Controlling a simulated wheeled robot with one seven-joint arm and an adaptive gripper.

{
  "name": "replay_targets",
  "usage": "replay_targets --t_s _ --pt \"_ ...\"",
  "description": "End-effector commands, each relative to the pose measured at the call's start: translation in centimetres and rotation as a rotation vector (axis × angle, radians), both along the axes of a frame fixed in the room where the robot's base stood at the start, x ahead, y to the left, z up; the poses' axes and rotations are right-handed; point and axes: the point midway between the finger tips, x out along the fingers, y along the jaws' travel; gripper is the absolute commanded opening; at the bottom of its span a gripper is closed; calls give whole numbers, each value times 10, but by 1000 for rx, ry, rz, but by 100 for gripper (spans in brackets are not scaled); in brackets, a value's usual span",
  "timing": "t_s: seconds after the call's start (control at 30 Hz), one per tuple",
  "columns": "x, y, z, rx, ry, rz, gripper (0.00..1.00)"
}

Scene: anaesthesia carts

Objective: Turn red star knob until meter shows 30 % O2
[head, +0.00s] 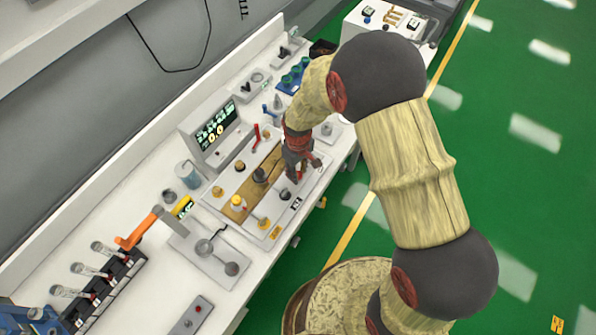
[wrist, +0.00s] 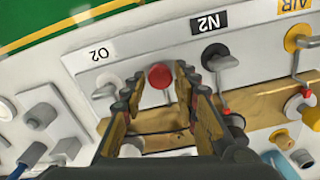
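In the wrist view a round red knob (wrist: 160,76) sits on the white panel, just below and right of the O2 label (wrist: 98,52). Its star shape is not clear. My gripper (wrist: 157,82) has its fingers apart, with the knob showing between the fingertips; I cannot tell if they touch it. In the head view my gripper (head: 298,172) is over the right side of the panel (head: 215,192) and hides part of it. A dark display (head: 215,125) with green and yellow figures stands behind the panel; its reading is too small to tell.
An N2 knob (wrist: 215,58) and a yellow AIR knob (wrist: 297,38) stand to the right in the wrist view. A yellow device (head: 183,207), an orange-handled lever (head: 137,234) and a tube rack (head: 112,284) are on the bench. Green floor (head: 490,130) lies right.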

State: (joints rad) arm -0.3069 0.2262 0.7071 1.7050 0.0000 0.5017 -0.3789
Motion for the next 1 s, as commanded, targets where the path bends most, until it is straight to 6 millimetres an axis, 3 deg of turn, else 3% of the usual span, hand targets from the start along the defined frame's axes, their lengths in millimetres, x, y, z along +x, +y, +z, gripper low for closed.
replay_targets --t_s 0.17,0.57,1.0 --pt "0 0 0 -1 1 0 42" --pt "0 0 7 0 0 0 42" --pt "0 0 88 0 -2 0 42"
